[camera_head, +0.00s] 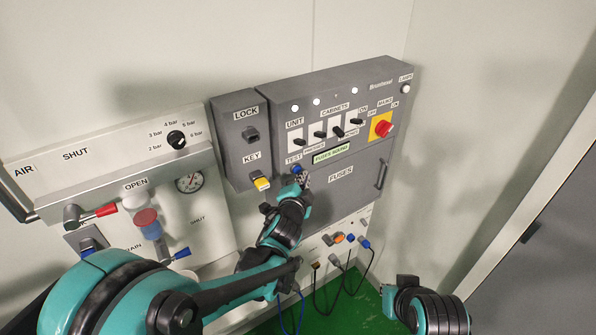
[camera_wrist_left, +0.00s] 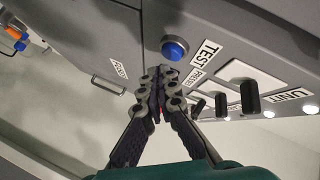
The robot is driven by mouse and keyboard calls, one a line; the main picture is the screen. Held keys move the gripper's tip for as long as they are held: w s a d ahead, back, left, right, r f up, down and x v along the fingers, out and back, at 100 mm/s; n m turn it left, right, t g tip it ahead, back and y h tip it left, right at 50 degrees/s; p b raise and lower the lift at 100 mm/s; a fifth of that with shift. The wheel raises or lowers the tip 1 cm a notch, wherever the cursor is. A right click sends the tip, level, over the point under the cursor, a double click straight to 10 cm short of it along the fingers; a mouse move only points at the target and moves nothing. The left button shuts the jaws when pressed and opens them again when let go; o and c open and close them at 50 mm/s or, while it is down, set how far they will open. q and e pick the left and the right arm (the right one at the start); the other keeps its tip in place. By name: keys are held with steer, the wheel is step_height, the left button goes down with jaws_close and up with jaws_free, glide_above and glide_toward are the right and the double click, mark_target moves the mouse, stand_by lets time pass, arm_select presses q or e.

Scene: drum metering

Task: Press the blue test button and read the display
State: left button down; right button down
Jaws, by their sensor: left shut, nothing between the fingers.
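The blue test button (camera_head: 296,168) sits under the TEST label at the lower left of the grey fuse cabinet (camera_head: 275,100). It also shows in the left wrist view (camera_wrist_left: 174,48) as a blue dome in a dark ring. My left gripper (camera_head: 303,179) is shut and empty, with its tips close to the button; in the left wrist view the tips (camera_wrist_left: 160,74) lie just beside its rim, and I cannot tell whether they touch. The display (camera_head: 332,154) is a lit green strip with dark text that looks like "FUSES MAINS".
Black switches (camera_head: 338,131) and a red mains knob (camera_head: 383,128) lie right of the button. A yellow key (camera_head: 260,181) is at the left. The fuses door handle (camera_head: 381,174) sticks out. Cables (camera_head: 347,278) hang below. An air panel (camera_head: 110,158) is at far left.

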arm_select(q)
steer(key=shift+w+a, duration=0.1)
steer(key=shift+w+a, duration=0.15)
steer(key=shift+w, duration=0.1)
stand_by(0.3)
steer(key=shift+w+a, duration=0.3)
steer(key=shift+w, duration=0.05)
stand_by(0.7)
steer(key=shift+s+d, duration=0.1)
steer(key=shift+s+d+b, duration=0.35)
steer(key=shift+s+d, duration=0.1)
steer(key=shift+s, duration=0.15)
steer(key=s+d, duration=0.1)
steer(key=s, duration=0.1)
steer(key=s+d, duration=0.2)
stand_by(0.6)
stand_by(0.6)
